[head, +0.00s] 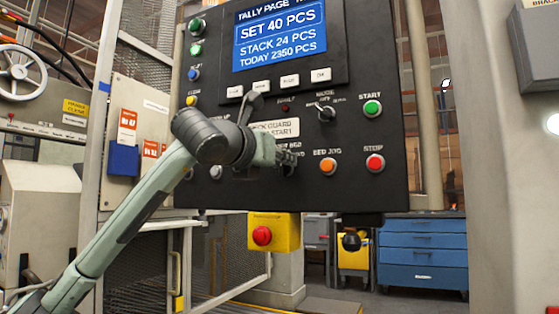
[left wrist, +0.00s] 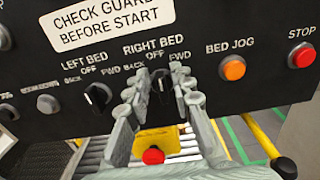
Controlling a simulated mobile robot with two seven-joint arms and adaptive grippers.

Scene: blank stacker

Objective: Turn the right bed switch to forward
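The right bed switch (left wrist: 161,82) is a dark rotary knob under the "RIGHT BED" label on the black control panel (head: 370,140). In the left wrist view it sits between the fingertips of my left gripper (left wrist: 162,92). The fingers stand apart on either side of the knob, with a gap between them; they partly hide it, so its pointer setting is hard to read. The "FWD" mark is at its upper right. In the head view my left gripper (head: 289,157) is at the panel's lower middle and hides most of the switch. My right gripper is not in view.
The left bed switch (left wrist: 98,96) is just left of my fingers. The orange bed jog button (head: 328,166) and red stop button (head: 375,163) lie to the right. A yellow box with a red button (head: 262,235) hangs below the panel.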

